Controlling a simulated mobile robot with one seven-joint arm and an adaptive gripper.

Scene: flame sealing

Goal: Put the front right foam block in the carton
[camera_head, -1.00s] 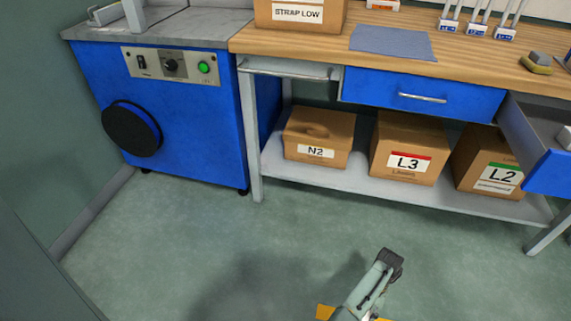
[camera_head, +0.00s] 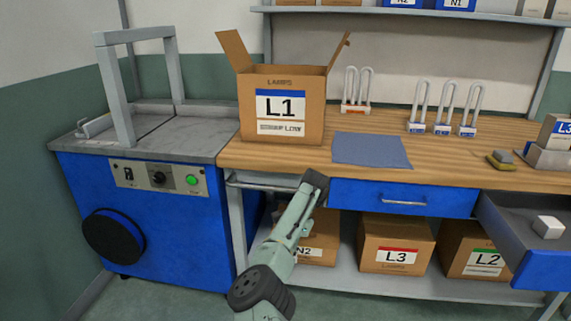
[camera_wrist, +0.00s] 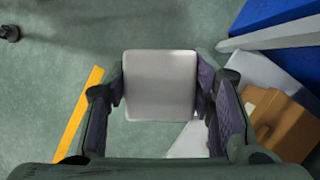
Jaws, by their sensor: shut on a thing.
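My gripper (camera_wrist: 160,92) is shut on a pale grey foam block (camera_wrist: 160,72), with a finger on either side in the wrist view. The held block is over the green floor, and its far faces are hidden. I cannot make out the gripper or held block in the head view. The open carton marked L1 (camera_head: 309,88) stands upright on the wooden bench, flaps raised; its inside is hidden. Another white foam block (camera_head: 548,227) lies in the open drawer (camera_head: 512,238) at the right.
A blue sealing machine (camera_head: 175,222) with a grey frame stands left of the bench. A blue mat (camera_head: 370,150) lies right of the carton, with lamps (camera_head: 356,92) behind. Cartons L3 (camera_head: 396,243) and L2 (camera_head: 470,250) are on the lower shelf. The open drawer juts out.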

